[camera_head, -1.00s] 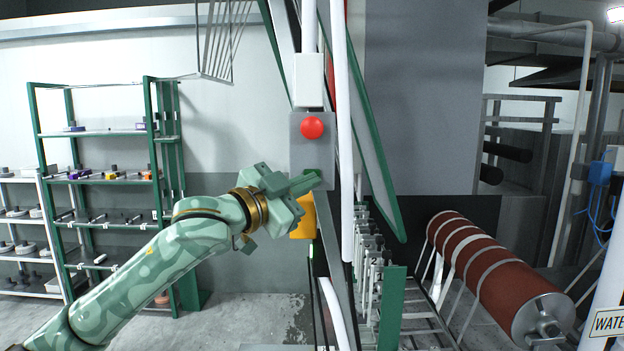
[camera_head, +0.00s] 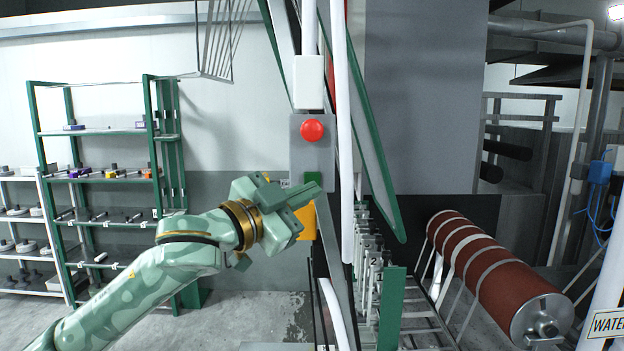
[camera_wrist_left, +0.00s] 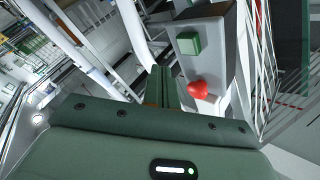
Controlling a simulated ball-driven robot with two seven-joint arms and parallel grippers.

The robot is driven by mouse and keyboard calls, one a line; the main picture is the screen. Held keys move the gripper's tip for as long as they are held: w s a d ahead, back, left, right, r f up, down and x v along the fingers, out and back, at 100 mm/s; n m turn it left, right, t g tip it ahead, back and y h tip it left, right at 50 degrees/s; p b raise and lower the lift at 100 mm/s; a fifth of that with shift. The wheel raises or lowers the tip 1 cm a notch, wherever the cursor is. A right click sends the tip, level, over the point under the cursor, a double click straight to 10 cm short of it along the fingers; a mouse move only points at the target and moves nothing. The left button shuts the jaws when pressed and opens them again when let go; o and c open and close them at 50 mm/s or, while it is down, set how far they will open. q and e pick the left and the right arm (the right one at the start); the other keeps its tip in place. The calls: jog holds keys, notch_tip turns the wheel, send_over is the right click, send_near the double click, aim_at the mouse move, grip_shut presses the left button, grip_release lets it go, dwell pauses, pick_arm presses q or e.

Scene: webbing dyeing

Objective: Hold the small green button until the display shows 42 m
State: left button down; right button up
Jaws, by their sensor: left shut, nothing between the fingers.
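The green button (camera_head: 313,180) is a small square on the lower front of a grey control box (camera_head: 298,150). It also shows uncovered in the wrist view (camera_wrist_left: 188,43). A round red button (camera_head: 312,131) sits above it on the same box and also shows in the wrist view (camera_wrist_left: 197,88). My left gripper (camera_head: 316,189) is shut and empty, its tips just below and in front of the green button. In the wrist view the closed fingers (camera_wrist_left: 161,76) appear apart from the button. I see no readable display. My right gripper is out of view.
A yellow part (camera_head: 306,222) hangs below the control box. A white vertical pipe (camera_head: 340,130) and green machine frame stand just right of it. A red-brown roller (camera_head: 485,265) lies at the right. Green shelving (camera_head: 148,130) stands at the left.

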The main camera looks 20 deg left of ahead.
pick_arm(q)
jog(key=shift+s+d, duration=0.15)
jog(key=shift+s, duration=0.4)
jog(key=shift+s+d, duration=0.15)
jog(key=shift+s, duration=0.4)
